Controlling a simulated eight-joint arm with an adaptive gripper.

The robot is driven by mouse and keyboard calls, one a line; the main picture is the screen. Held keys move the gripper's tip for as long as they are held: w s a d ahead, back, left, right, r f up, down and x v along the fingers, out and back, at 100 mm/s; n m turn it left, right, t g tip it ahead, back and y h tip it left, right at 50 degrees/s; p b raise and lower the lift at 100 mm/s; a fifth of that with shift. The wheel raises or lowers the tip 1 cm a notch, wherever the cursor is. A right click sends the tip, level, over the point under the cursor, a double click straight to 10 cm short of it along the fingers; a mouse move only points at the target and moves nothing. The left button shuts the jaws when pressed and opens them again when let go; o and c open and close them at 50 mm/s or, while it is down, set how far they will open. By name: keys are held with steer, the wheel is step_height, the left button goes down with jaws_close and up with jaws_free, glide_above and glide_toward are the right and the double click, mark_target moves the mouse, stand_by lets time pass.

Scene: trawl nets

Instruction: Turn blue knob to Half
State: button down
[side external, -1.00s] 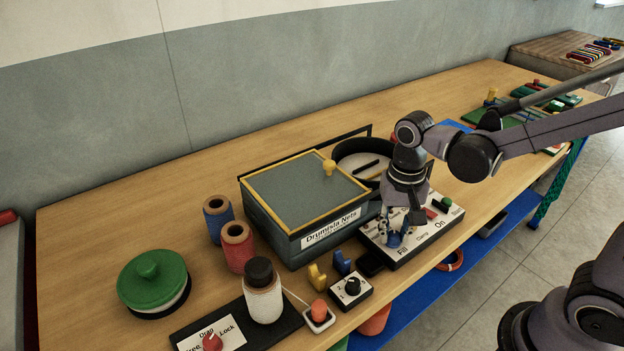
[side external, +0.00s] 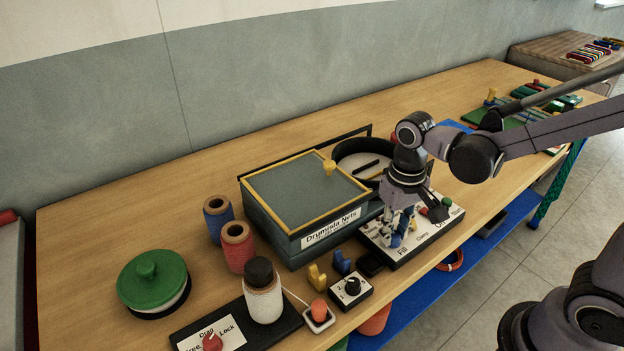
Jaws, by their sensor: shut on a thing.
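The blue knob (side external: 396,240) stands on a white control panel (side external: 425,238) near the front edge of the bench. The panel carries the words "Fill", "Clamp", "On" and "Start". My gripper (side external: 397,228) points down over the panel, its fingers shut on the blue knob. The fingers hide much of the knob, and I cannot read its exact setting. A red part and a green knob (side external: 447,202) on the panel sit right of my gripper.
A lidded box labelled "Drumsda Nets" (side external: 331,229) stands close left of my gripper, with a round black tray (side external: 345,147) behind. A black dial box (side external: 351,291) and a blue peg (side external: 342,263) lie front left.

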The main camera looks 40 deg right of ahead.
mark_target(395, 235)
steer(key=n, duration=1.2)
steer(key=shift+s, duration=0.1)
stand_by(0.4)
steer(key=c, duration=1.1)
jaws_free()
steer(key=shift+s+r, duration=0.1)
steer(key=shift+r, duration=5.9)
